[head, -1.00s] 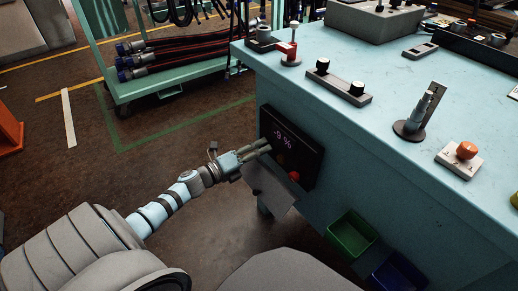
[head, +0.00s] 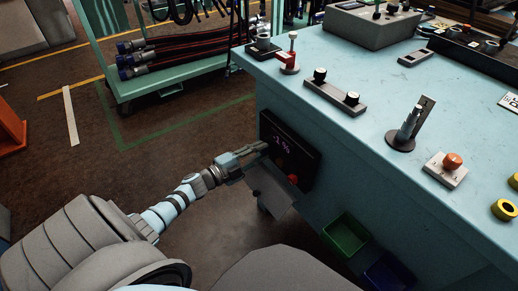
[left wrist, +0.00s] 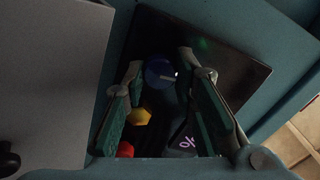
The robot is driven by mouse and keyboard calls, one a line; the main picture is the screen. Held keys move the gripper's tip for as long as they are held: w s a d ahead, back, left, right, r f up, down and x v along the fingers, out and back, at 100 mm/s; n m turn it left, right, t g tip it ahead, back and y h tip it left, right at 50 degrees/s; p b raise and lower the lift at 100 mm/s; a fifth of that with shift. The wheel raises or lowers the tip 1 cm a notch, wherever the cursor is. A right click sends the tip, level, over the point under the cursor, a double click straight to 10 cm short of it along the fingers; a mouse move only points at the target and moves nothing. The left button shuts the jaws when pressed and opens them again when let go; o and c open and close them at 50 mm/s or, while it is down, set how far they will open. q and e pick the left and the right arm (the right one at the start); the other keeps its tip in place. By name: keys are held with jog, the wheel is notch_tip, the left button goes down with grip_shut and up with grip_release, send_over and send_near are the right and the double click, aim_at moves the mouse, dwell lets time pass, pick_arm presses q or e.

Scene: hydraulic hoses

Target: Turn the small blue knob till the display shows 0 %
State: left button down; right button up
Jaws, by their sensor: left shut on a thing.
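The small blue knob (left wrist: 159,72) sits on the black panel in the left wrist view, between the fingertips of my left gripper (left wrist: 161,62). The gripper is shut on the knob. In the head view my left gripper (head: 262,148) reaches the left side of the black panel (head: 306,158) and hides the knob. The purple display (head: 281,143) seems to read -1 %, though the digit is small and blurred. In the left wrist view only its % sign (left wrist: 186,143) shows clearly. My right gripper is out of view.
A yellow knob (left wrist: 138,117) and a red knob (left wrist: 125,150) sit beside the left finger on the same panel. The panel is on the side of a light blue bench (head: 370,130). A green bin (head: 345,235) and a blue bin (head: 388,272) hang lower right.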

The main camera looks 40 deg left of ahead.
pick_arm(q)
jog(key=shift+n, duration=0.6)
jog(key=c, duration=1.3)
grip_release()
jog(key=v, duration=1.2)
